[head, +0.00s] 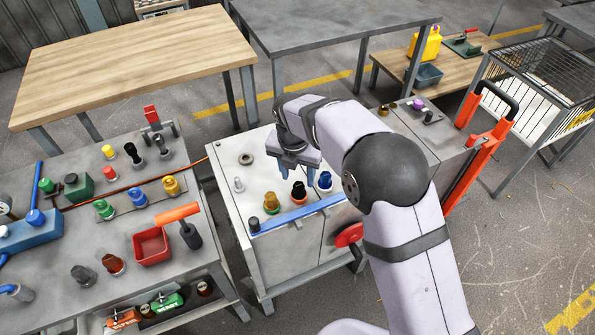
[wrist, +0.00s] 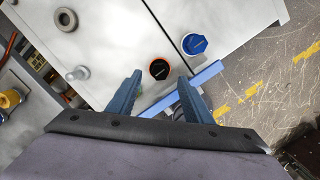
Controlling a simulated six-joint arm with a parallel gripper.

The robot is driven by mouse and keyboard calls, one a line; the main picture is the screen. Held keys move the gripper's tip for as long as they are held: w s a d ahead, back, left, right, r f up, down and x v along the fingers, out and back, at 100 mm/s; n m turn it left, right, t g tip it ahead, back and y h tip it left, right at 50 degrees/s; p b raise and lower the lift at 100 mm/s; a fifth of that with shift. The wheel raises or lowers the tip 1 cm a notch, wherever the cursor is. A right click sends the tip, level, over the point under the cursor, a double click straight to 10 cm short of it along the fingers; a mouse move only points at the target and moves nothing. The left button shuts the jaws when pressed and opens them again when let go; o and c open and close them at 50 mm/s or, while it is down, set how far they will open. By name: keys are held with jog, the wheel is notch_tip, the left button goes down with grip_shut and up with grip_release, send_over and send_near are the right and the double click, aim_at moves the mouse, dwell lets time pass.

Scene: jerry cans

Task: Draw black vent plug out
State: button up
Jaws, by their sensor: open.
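A black plug with an orange ring around its base (head: 299,191) stands on the white cabinet top, between a yellow-brown plug (head: 271,202) and a blue plug (head: 325,181). My gripper (head: 297,171) is above the cabinet, pointing down close over the black plug. In the wrist view, the black plug (wrist: 159,69) shows between the two blue fingertips (wrist: 160,77), with a gap on each side. My gripper is open and holds nothing. The exact height over the plug is hard to tell.
A blue rail (head: 290,217) runs along the cabinet's front edge. A pale peg (head: 239,184) and a grey ring (head: 246,158) sit on the cabinet's left part. The left bench holds several coloured plugs and a red bin (head: 151,246).

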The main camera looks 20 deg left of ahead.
aim_at(299, 185)
jog(key=shift+w+f+p, duration=0.25)
jog(key=shift+f+p, duration=0.05)
jog(key=shift+f, duration=1.25)
jog(key=shift+w+f+p, duration=0.2)
jog(key=shift+f+p, duration=0.05)
jog(key=shift+f, duration=1.25)
jog(key=shift+c, duration=0.3)
jog(key=c, duration=1)
jog(key=shift+o, duration=0.2)
jog(key=shift+r+p, duration=0.7)
jog(key=shift+r+p, duration=1.9)
jog(key=shift+r, duration=0.35)
